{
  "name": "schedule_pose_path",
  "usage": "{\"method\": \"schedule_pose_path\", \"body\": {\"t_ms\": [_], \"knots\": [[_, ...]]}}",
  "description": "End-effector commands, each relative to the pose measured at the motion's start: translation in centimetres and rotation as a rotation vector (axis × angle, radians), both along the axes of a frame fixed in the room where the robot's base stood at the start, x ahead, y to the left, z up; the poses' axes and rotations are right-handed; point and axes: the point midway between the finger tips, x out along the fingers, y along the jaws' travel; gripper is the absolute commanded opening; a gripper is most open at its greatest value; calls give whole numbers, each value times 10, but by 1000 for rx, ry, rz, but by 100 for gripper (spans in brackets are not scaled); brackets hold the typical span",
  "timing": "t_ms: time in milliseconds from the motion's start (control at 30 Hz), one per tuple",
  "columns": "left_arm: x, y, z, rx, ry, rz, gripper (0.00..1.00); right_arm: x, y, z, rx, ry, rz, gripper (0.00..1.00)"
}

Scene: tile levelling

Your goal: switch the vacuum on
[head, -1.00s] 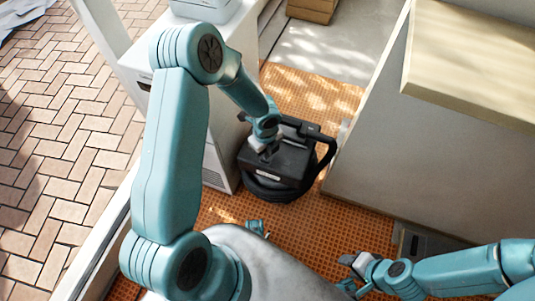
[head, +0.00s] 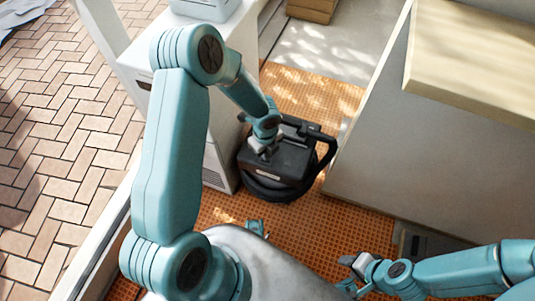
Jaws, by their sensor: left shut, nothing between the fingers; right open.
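The vacuum (head: 286,172) is a black boxy unit with a dark hose coiled around its base and looping at its right side. It stands on the orange floor mat against the white cabinet. My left gripper (head: 267,150) is shut and points down at the top of the vacuum, on its left part. I cannot tell whether the fingertips touch it. The switch is not discernible; the gripper may cover it. My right gripper (head: 347,267) is open and empty, low at the right over the mat, well away from the vacuum.
A white cabinet (head: 218,165) stands close to the left of the vacuum. A grey-white counter (head: 385,165) with a pale wooden top (head: 470,65) stands to the right. The orange mat (head: 320,225) is clear in front. A cardboard box (head: 312,9) lies at the back.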

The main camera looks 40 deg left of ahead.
Motion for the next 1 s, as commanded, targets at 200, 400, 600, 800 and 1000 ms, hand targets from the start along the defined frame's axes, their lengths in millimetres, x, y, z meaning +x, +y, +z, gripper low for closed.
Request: {"method": "schedule_pose_path", "body": {"t_ms": [200,400,600,800,1000], "knots": [[0,0,-4,0,0,0,0,0,0,-4,0,0,0,43],[0,0,-7,0,0,0,0,0,0,-6,0,0,0,43],[0,0,-10,0,0,0,0,0,0,-9,0,0,0,43],[0,0,-13,0,0,0,0,0,0,-11,0,0,0,43],[0,0,-5,0,0,0,0,0,0,-3,0,0,0,43]]}}
